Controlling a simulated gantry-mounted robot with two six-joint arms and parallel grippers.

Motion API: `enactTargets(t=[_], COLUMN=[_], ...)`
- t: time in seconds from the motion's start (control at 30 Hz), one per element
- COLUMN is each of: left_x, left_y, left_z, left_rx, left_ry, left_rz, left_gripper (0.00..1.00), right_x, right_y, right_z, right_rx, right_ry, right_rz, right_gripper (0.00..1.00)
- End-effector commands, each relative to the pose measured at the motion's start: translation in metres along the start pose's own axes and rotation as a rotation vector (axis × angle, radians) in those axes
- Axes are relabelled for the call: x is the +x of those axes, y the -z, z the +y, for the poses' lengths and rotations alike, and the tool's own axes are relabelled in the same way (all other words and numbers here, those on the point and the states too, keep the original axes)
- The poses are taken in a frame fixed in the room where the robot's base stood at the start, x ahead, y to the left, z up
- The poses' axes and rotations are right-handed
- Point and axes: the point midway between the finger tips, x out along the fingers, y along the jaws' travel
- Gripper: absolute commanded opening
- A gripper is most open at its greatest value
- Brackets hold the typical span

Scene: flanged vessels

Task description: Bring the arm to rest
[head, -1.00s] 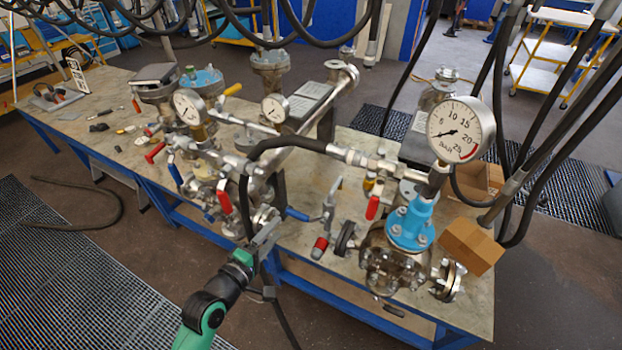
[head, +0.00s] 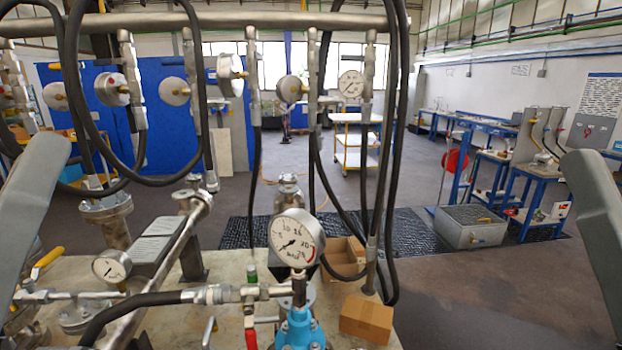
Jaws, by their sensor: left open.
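My left gripper (head: 315,148) appears in the head view as two grey tapered fingers, very near the camera. One stands at the left edge and the other at the right edge, leaning inward toward their tips. They are wide apart, with nothing held between them. The rest of the left arm is out of the picture. My right gripper is not in view. Through the gap I see the blue-topped vessel (head: 300,331) with its large dial gauge (head: 296,238), well beyond the fingers. The vessel's lower part is cut off by the bottom edge.
A steel pipe manifold (head: 250,20) with gauges and hanging black hoses (head: 389,150) crosses the upper left. The workbench (head: 225,265) bears piping and cardboard boxes (head: 366,318). A grey metal tank (head: 470,228) stands on the floor at right. Open floor (head: 480,300) lies right of the bench.

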Motion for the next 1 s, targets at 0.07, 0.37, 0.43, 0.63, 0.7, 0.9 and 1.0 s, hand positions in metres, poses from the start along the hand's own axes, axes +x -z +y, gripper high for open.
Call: enactTargets(t=[0.07, 0.37, 0.43, 0.63, 0.7, 0.9, 1.0], left_x=[-0.007, 0.075, 0.099, 0.168, 0.184, 0.202, 0.200], left_y=[0.017, 0.079, 0.098, 0.152, 0.165, 0.179, 0.177], left_z=[0.002, 0.030, 0.039, 0.067, 0.073, 0.080, 0.080], left_rx=[0.259, 0.519, 0.518, 0.517, 0.517, 0.516, 0.516], left_ry=[0.020, 0.042, 0.042, 0.042, 0.042, 0.042, 0.042], left_rz=[0.028, -0.002, -0.002, -0.003, -0.003, -0.004, -0.004], left_gripper=[0.56, 0.56, 0.56, 0.56, 0.56, 0.56, 0.56], right_x=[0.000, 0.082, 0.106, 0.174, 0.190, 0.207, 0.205], right_y=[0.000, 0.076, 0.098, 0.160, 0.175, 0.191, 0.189], right_z=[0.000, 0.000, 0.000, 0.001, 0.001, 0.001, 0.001], right_rx=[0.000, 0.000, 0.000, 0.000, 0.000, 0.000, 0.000], right_ry=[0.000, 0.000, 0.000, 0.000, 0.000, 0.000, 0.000], right_rz=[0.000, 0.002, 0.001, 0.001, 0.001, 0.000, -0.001], right_gripper=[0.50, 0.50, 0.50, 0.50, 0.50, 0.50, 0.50])
